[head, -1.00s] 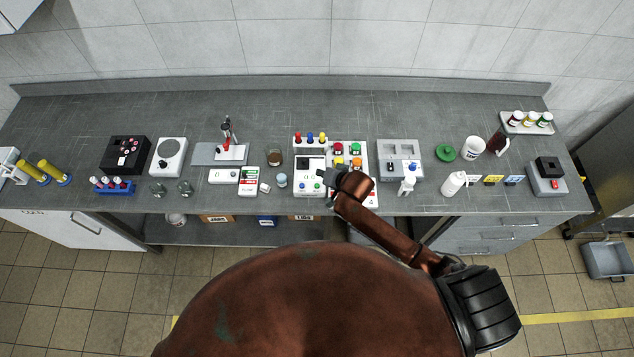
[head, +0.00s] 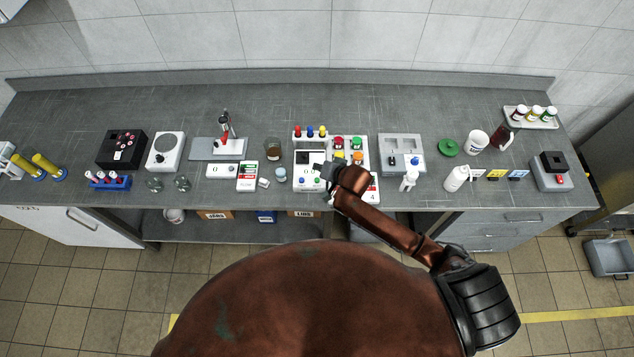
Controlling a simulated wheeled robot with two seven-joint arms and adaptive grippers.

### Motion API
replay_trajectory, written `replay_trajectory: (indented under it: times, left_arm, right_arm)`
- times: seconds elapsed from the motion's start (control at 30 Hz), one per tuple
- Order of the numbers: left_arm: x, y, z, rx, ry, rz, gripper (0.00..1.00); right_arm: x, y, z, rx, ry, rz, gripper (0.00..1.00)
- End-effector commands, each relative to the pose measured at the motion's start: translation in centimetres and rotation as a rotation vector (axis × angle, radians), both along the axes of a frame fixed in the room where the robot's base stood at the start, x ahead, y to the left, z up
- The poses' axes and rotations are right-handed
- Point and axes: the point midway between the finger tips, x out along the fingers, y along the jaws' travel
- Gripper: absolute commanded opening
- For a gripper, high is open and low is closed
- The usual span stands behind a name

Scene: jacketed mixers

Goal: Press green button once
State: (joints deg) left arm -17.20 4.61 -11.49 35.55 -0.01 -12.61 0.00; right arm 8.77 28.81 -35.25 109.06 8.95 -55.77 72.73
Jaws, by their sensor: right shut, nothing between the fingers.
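A white button panel (head: 364,190) stands on the bench in the head view. It carries a green button (head: 357,143) at its upper right, beside a red button (head: 338,143), with yellow and orange buttons below. A smaller green button (head: 302,180) shows on the white screen device to the left of the panel. My right gripper (head: 327,174) is shut and empty, over the right side of that device and the panel's left edge, below and left of the panel's green button. My right wrist hides the panel's lower part. My left gripper is out of view.
Red, blue and yellow knobs (head: 310,131) stand behind the screen device. A brown jar (head: 273,150) stands to the left. The bench's back strip is clear.

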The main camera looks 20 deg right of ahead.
Motion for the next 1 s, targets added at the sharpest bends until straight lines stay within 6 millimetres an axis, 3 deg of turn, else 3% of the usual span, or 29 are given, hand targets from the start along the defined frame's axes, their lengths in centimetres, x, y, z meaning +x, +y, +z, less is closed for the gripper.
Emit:
replay_trajectory:
  times: [0.03, 0.3, 0.57, 1.0]
  left_arm:
    - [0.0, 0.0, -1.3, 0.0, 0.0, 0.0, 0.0]
    - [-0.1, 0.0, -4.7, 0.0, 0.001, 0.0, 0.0]
    - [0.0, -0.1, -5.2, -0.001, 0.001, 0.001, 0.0]
    - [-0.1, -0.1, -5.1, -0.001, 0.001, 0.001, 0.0]
  right_arm:
    - [0.0, 0.0, -1.2, -0.001, 0.0, 0.001, 0.0]
    - [0.0, 0.0, -4.1, 0.0, 0.001, 0.0, 0.0]
    - [0.0, 0.0, -5.9, 0.001, 0.0, -0.001, 0.0]
    - [0.0, 0.0, -5.9, 0.0, 0.0, 0.0, 0.0]
